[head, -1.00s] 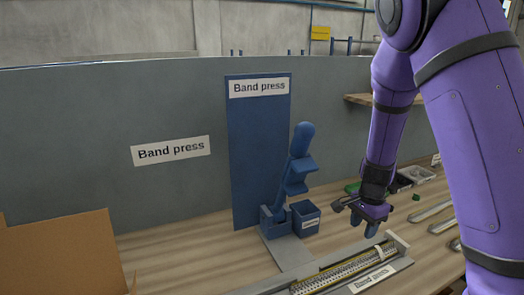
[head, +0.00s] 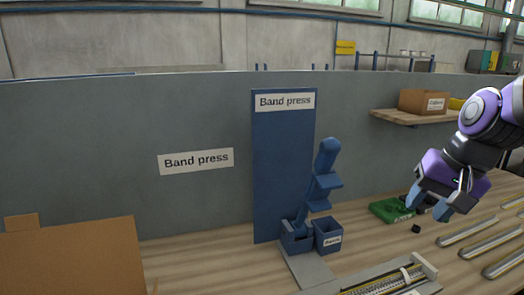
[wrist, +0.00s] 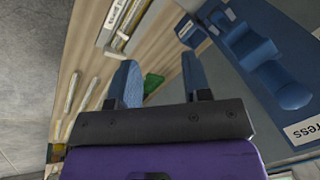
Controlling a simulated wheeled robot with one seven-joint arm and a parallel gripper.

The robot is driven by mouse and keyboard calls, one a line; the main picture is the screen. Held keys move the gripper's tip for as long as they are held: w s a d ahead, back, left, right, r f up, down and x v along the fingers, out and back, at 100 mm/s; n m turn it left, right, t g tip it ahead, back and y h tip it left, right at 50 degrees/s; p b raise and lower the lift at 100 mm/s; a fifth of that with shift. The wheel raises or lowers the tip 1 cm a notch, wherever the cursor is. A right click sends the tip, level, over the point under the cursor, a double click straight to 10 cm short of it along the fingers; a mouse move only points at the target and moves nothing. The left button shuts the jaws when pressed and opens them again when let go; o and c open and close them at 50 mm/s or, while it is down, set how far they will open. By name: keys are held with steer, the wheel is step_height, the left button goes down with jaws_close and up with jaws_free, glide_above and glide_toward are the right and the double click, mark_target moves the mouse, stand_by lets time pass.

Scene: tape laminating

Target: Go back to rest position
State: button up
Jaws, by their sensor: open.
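My gripper (head: 429,203) is at the right of the head view, raised above the bench and angled down-left. Its two blue fingers stand apart with nothing between them. In the wrist view the open fingers (wrist: 158,66) also show, with bench behind them. The blue band press (head: 323,178) stands on the bench left of my gripper, clear of it. It also shows in the wrist view (wrist: 250,50) at upper right. A long rail with a yellowish strip (head: 385,283) lies in front of the press, cut off by the frame's bottom edge.
A green tray (head: 388,210) and a small black piece (head: 416,229) lie near my gripper. Metal rails (head: 470,231) lie at right. A shelf (head: 410,117) holds a cardboard box (head: 424,101). Another cardboard box (head: 75,258) is at lower left. A grey partition (head: 110,120) closes the back.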

steer(key=s+r+n+t+h, duration=0.2)
steer(key=s+r+n, duration=0.2)
steer(key=s, duration=0.7)
step_height(320, 180, up, 2)
steer(key=shift+s+n, duration=0.25)
steer(key=shift+n, duration=0.15)
steer(key=shift+d, duration=0.1)
